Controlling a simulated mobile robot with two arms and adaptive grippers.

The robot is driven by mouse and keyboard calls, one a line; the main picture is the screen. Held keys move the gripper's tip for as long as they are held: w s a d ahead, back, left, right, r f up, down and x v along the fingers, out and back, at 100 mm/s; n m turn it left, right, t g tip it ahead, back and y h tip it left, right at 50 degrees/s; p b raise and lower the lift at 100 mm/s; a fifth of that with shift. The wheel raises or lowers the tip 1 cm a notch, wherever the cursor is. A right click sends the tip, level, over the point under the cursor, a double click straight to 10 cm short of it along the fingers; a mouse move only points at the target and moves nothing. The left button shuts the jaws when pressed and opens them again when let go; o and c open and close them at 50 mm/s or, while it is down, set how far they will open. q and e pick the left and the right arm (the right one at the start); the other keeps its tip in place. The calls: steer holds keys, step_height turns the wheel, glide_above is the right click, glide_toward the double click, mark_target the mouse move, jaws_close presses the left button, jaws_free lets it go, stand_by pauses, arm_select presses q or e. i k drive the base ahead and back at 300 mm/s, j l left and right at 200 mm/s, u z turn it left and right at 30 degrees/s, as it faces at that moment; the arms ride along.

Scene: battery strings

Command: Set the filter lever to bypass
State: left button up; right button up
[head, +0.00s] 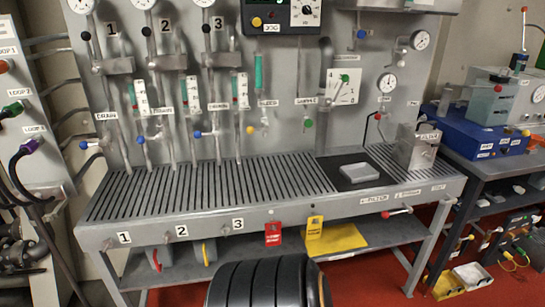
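A small lever (398,211) with a red knob at its left end is on the front edge of the bench, at the right. Its handle points left and slightly down. Above it are small labels: one with a left arrow (374,199) that seems to read filter, and one to its right (409,193) too small to read surely. A grey metal box (417,148) with a small label stands on the bench above. A black bent rod with a red tip (377,117) is beside the box.
The slatted bench top (230,190) is mostly clear; a light grey block (357,172) lies on a dark mat at its right. Red (273,234) and yellow (315,228) tags hang on the front edge. A blue unit (475,135) stands on a side table at the right.

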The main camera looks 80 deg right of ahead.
mark_target(386, 213)
steer(key=z, duration=3.75)
